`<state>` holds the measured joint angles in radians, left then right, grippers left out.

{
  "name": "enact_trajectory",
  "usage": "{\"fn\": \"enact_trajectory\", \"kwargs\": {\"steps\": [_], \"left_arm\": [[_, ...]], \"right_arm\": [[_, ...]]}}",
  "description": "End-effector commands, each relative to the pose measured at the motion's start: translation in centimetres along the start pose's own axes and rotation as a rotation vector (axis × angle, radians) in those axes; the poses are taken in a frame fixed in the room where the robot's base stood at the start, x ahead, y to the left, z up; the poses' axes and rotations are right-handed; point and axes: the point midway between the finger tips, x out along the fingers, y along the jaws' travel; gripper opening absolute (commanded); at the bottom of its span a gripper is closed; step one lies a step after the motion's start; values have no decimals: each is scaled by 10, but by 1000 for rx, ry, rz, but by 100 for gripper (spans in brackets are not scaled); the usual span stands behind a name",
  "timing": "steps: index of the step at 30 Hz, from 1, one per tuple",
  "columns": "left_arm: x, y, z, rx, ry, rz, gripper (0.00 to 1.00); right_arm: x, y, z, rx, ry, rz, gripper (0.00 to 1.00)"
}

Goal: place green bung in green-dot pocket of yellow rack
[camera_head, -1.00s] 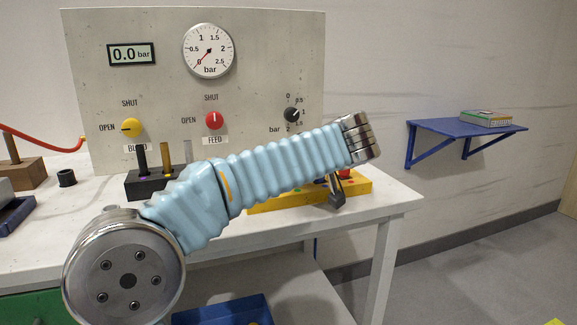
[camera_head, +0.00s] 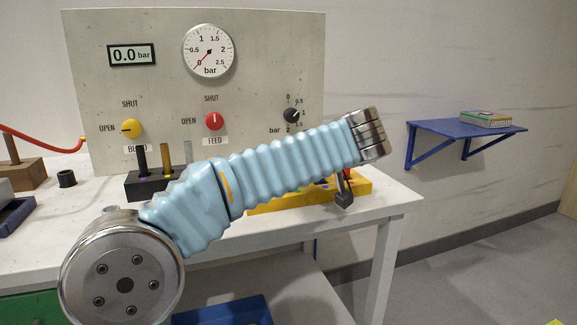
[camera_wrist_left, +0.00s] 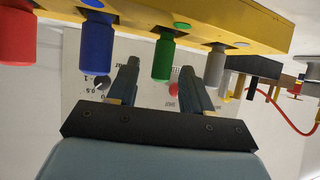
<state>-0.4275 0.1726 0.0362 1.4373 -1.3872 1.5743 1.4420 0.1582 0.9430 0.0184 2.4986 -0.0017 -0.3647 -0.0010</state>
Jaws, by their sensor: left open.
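The yellow rack (camera_head: 290,204) sits at the bench's right end, partly hidden behind my left arm; in the upside-down left wrist view its edge (camera_wrist_left: 200,18) runs along the top. The green bung (camera_wrist_left: 162,60) stands at the rack beside a green dot (camera_wrist_left: 182,25), between a blue bung (camera_wrist_left: 96,42) and a grey bung (camera_wrist_left: 215,65). A red bung (camera_wrist_left: 15,38) is at the far left. My left gripper (camera_wrist_left: 160,68) is open and empty, its fingertips either side of the green bung's top in the picture; I cannot tell the depth. It shows dark in the head view (camera_head: 343,196).
A panel (camera_head: 230,110) with gauge and knobs stands behind the bench. A dark block (camera_head: 150,187) with upright pins is left of the rack. A blue wall shelf (camera_head: 465,128) is at the right. A red hose (camera_head: 40,140) lies at the left.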

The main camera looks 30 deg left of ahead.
Motion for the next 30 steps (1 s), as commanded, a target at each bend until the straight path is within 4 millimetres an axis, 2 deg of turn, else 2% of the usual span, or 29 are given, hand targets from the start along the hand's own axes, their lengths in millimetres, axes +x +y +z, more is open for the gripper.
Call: {"fn": "enact_trajectory", "kwargs": {"steps": [6, 12, 18, 30], "left_arm": [[-54, 1, 0, 0, 0, 4, 50], [-88, 1, 0, -1, 1, 2, 50], [-99, 0, 0, -1, 0, -1, 50], [-99, 0, 0, -1, 0, -1, 50]], "right_arm": [[1, 1, 0, 1, 0, 1, 43], [-1, 0, 0, 0, 0, 0, 43], [-1, -1, 0, 0, -1, 0, 43], [-1, -1, 0, 0, -1, 0, 43]]}}
